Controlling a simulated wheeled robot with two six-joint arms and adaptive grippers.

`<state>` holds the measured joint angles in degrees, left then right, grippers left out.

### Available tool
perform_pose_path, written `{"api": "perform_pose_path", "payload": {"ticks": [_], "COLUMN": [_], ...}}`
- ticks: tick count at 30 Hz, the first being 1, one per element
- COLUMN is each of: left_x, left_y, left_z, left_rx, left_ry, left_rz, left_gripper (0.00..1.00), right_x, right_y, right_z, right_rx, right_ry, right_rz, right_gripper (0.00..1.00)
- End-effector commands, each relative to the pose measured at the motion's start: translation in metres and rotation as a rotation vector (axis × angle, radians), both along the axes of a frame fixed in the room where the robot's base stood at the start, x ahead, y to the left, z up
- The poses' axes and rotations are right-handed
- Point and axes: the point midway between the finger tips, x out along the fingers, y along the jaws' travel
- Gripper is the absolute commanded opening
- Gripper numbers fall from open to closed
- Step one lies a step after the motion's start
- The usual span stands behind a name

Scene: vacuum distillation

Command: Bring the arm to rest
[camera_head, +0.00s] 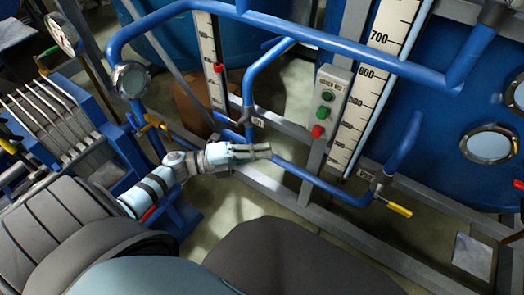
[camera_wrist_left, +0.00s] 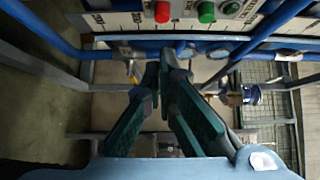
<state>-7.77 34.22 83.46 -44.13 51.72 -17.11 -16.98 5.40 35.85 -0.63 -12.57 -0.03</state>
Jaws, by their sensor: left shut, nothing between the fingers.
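My left arm (camera_head: 155,188) reaches in from the lower left of the head view, light blue and grey. My left gripper (camera_head: 266,151) is shut and empty, in the air in front of the blue pipework. Its fingers also show in the left wrist view (camera_wrist_left: 166,62), with the tips close together and nothing between them. My right gripper is not seen.
A button box (camera_head: 331,103) with green and red buttons is right of the gripper. Blue pipes (camera_head: 330,40) run above it. A yellow-handled valve (camera_head: 399,209) sits lower right. A blue tank (camera_head: 455,120) fills the right side. Level gauges (camera_head: 375,85) stand behind.

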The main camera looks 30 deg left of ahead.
Motion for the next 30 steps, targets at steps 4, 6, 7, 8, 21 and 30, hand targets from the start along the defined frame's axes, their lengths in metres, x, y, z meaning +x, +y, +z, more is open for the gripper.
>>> {"api": "perform_pose_path", "payload": {"ticks": [4, 6, 7, 8, 21, 30], "left_x": [0.0, 0.0, 0.0, 0.0, -0.074, -0.302], "left_y": [0.0, 0.0, 0.0, 0.0, 0.102, 0.053], "left_z": [0.0, 0.0, 0.0, 0.0, -0.26, -0.408], "left_rx": [0.0, 0.0, 0.0, -0.001, -0.533, -0.706], "left_ry": [0.0, 0.0, 0.0, 0.001, 0.831, 1.488], "left_rz": [0.0, 0.0, 0.0, 0.002, 0.976, 1.617], "left_gripper": [0.0, 0.0, 0.0, 0.0, 0.0, 0.0], "right_x": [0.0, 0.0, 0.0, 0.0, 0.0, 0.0], "right_y": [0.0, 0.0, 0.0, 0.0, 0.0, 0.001], "right_z": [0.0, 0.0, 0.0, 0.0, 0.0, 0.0], "right_rx": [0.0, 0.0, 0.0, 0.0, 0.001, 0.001], "right_ry": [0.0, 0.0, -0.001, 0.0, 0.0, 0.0], "right_rz": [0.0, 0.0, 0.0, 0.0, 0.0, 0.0], "right_gripper": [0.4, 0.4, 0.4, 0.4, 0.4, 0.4]}}
